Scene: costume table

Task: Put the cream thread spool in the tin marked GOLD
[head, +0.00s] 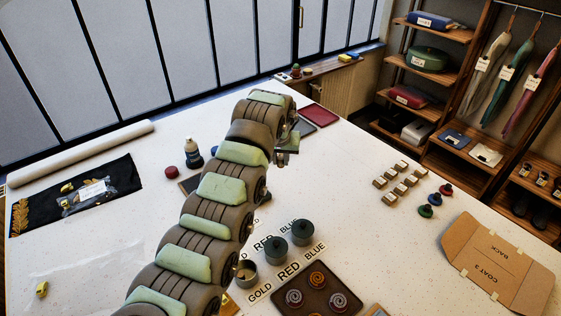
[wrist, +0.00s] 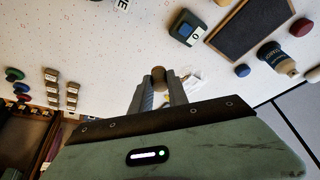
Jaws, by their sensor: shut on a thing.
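My gripper (wrist: 158,92) is shut on a small round thing with a tan-brown end, which fits the cream thread spool (wrist: 158,74); its sides are mostly hidden between the fingers. In the head view my gripper (head: 287,150) is above the far part of the table, beyond the tins, and what it holds is not clear there. The tin at the GOLD label (head: 246,272) stands near the front middle, open at the top and partly behind my arm. The RED tin (head: 275,249) and BLUE tin (head: 302,231) stand in a row to its right.
A dark tray (head: 318,312) with several coils lies in front of the tins. Red, blue and green spools (head: 434,198) and several small blocks (head: 398,177) stand at right, near a cardboard folder (head: 497,262). A bottle (head: 195,157) stands left of my arm.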

